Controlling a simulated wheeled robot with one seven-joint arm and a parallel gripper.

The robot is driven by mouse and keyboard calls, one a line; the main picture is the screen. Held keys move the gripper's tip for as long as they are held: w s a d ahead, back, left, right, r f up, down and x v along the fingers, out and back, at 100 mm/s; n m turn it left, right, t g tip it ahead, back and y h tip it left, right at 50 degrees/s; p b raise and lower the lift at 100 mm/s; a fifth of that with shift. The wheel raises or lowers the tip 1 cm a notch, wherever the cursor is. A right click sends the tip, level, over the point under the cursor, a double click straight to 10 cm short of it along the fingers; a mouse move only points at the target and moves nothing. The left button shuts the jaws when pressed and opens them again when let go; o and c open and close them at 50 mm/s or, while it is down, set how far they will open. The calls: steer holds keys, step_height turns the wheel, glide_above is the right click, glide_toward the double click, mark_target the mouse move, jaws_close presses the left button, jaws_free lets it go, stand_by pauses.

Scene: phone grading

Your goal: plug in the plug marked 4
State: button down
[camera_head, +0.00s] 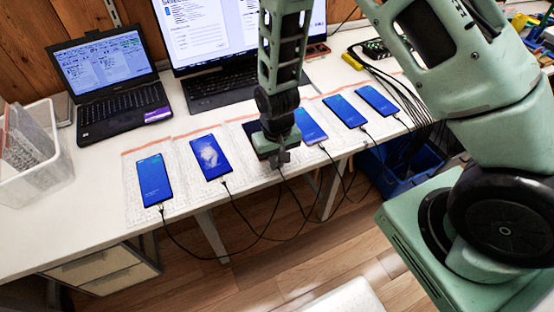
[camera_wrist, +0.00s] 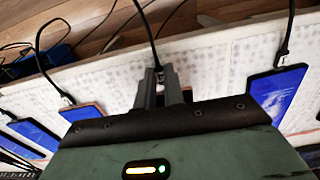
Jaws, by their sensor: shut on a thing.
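My gripper (camera_head: 281,158) is at the front edge of the table, over the third phone position from the left; in the wrist view its fingers (camera_wrist: 159,82) are closed on a cable plug (camera_wrist: 158,74). A black cable (camera_wrist: 146,30) runs away from the plug. No number mark is readable, so I cannot tell whether this is plug 4. The third phone (camera_head: 262,144) is mostly hidden by my gripper. I cannot see whether the plug touches its port.
Lit phones lie on either side: two to the left (camera_head: 154,180) (camera_head: 210,157), three to the right (camera_head: 310,125) (camera_head: 344,111) (camera_head: 377,100), with cables at their near ends. Behind stand a laptop (camera_head: 115,105) and monitor. A clear bin (camera_head: 30,170) is at left, a blue crate (camera_head: 395,175) below.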

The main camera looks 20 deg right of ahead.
steer(key=shift+w+p, duration=0.3)
steer(key=shift+w, duration=0.2)
stand_by(2.5)
steer(key=c, duration=1.4)
jaws_free()
steer(key=shift+c, duration=0.2)
steer(key=shift+s+r+p, duration=0.25)
steer(key=shift+r+p, duration=0.8)
steer(key=shift+r, duration=0.2)
steer(key=shift+s+r+p, duration=0.2)
steer(key=shift+r+p, duration=0.8)
steer(key=shift+r, duration=0.2)
steer(key=shift+r, duration=0.1)
steer(key=s+a+r+n+y, duration=0.1)
steer(key=s+a+r+n, duration=0.25)
steer(key=s+r, duration=0.45)
steer(key=s+a+r+n, duration=0.2)
steer(key=s+a+r, duration=0.25)
steer(key=r, duration=0.75)
steer(key=s+d+r+n, duration=0.1)
steer(key=s+r, duration=0.3)
steer(key=s, duration=0.4)
steer(key=shift+d+r+n, duration=0.35)
steer(key=shift+d+n, duration=0.05)
steer(key=shift+n, duration=0.25)
